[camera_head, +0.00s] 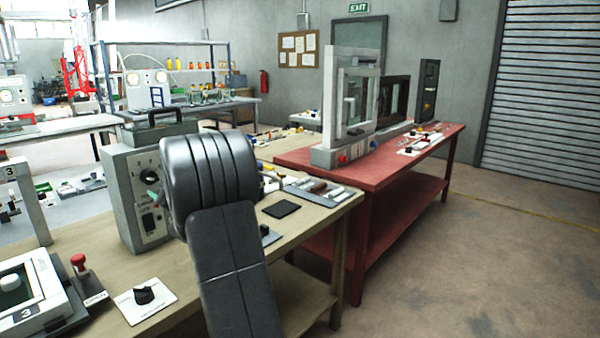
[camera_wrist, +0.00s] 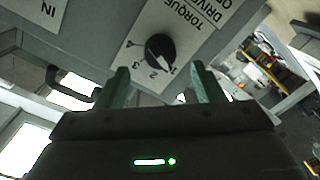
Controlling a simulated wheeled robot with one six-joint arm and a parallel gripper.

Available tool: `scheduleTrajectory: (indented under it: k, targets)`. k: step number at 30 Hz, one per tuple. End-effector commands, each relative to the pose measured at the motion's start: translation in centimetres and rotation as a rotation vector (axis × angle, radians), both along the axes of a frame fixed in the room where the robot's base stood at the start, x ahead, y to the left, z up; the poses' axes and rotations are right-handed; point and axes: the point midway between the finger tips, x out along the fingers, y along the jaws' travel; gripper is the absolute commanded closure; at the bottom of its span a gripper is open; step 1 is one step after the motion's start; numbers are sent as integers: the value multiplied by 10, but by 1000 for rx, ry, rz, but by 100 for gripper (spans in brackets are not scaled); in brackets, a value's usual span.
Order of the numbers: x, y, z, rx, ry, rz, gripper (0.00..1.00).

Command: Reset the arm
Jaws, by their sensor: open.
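My gripper (camera_wrist: 158,88) shows in the wrist view with its two greenish fingers apart and nothing between them. Beyond the fingertips is a black knob (camera_wrist: 160,48) on a pale panel marked "TORQUE" and "DRIVE", with numbers around it. I cannot tell the exact gap between fingers and knob. In the head view my arm rises in front of a grey control box (camera_head: 128,200) with a black handle and a dial on its face. The arm hides part of the box, and my gripper is mostly hidden behind it.
The box stands on a wooden bench (camera_head: 310,222). A black square pad (camera_head: 281,209) and small tools lie to its right. A device with a red knob (camera_head: 78,260) is at the front left. A red table (camera_head: 375,172) holds a white frame (camera_head: 345,105). The floor at right is clear.

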Motion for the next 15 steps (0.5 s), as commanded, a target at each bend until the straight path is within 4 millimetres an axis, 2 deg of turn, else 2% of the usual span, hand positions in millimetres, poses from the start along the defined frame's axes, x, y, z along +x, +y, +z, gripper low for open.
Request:
scheduleTrajectory:
  k: [3, 12, 14, 15]
  targets:
    - [-15, -20, 0, 0, 0, -2, 38]
    - [-49, -63, 2, 0, 0, -2, 38]
    - [-56, -71, 2, 0, 0, -2, 38]
    - [-50, -62, 1, 0, 1, 2, 38]
